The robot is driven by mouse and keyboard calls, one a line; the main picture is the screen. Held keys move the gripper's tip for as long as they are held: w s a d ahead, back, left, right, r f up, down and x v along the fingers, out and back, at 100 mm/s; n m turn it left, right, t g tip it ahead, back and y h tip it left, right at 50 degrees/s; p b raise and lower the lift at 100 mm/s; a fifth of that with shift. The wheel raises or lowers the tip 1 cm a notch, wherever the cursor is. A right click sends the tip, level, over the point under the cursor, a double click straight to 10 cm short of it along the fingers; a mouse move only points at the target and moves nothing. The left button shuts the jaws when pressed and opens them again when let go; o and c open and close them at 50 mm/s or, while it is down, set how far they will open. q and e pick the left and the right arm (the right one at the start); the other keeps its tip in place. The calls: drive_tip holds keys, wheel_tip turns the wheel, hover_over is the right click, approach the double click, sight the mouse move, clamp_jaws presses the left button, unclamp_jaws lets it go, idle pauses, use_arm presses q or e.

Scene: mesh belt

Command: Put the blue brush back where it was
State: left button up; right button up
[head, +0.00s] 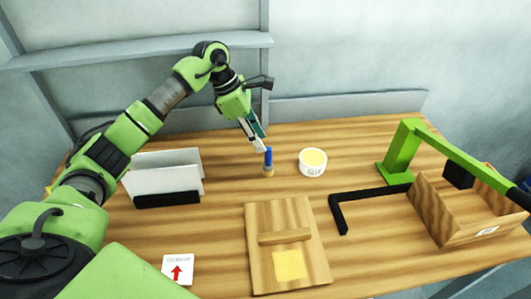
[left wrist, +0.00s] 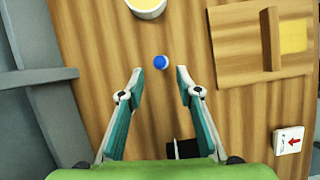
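The blue brush (head: 268,155) stands upright on the wooden table, blue handle up and a tan lower end at the table. In the left wrist view the brush (left wrist: 161,62) shows end-on as a blue disc. My left gripper (head: 258,141) is open and tilted down at the brush from above and slightly to its left. In the left wrist view the fingertips of the left gripper (left wrist: 160,73) are spread, with the brush just beyond the gap between them. I cannot tell whether either finger touches it. My right gripper is not in view.
A white tub with yellow content (head: 312,169) stands right of the brush. A white holder (head: 160,180) is left. A wooden board (head: 258,225), black L-shaped bar (head: 338,212), card with red arrow (head: 178,268), green post (head: 400,150) and wooden crate (head: 465,232) surround it.

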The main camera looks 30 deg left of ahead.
use_arm(q)
drive_tip(key=shift+b+v, duration=0.3)
drive_tip(key=shift+v, duration=2)
drive_tip(key=shift+r, duration=0.1)
